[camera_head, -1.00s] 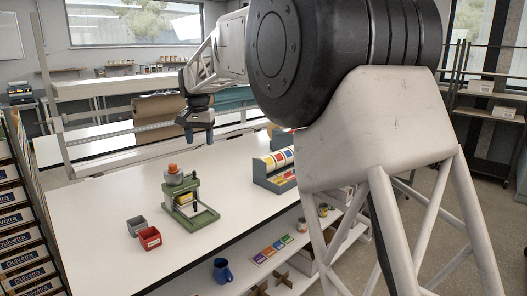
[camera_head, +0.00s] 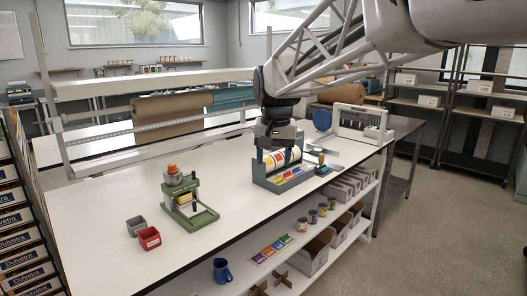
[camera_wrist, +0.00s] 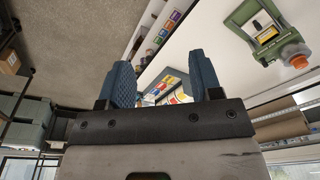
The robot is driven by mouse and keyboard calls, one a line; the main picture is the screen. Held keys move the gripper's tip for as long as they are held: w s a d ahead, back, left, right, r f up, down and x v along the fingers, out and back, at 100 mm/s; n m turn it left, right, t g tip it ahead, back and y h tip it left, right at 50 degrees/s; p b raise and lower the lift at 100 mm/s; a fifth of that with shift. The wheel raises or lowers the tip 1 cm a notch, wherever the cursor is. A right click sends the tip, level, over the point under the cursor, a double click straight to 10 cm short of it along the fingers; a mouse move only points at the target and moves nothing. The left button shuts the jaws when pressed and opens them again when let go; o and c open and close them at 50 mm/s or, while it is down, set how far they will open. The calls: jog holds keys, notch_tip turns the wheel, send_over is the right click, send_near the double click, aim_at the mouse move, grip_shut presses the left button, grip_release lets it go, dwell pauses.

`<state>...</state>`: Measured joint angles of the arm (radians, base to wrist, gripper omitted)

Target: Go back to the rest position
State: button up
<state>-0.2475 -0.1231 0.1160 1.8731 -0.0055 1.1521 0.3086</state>
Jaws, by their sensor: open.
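My gripper (camera_head: 278,158) hangs from my arm over the white table (camera_head: 110,235), in front of the grey label-roll holder in the head view. In the wrist view its two blue fingers (camera_wrist: 160,82) stand apart with nothing between them. The label-roll holder (camera_head: 265,183) carries rolls with coloured labels; my gripper covers part of it. Whether the fingers touch it cannot be told from the head view.
A green press (camera_head: 205,218) with an orange top stands on the table, left of my gripper. A blue mug (camera_head: 222,270) is on the lower shelf. The table's middle is clear.

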jog(key=s+d+f, duration=0.5)
jog(key=s, duration=0.5)
jog(key=s+d+f, duration=0.5)
jog(key=s, duration=0.6)
jog(key=s+d+f+t, duration=0.1)
jog(key=s+d+f, duration=0.3)
jog(key=s, duration=0.7)
jog(key=shift+s+d+f, duration=0.2)
jog(key=shift+d+f, duration=0.2)
jog(key=shift+d, duration=0.55)
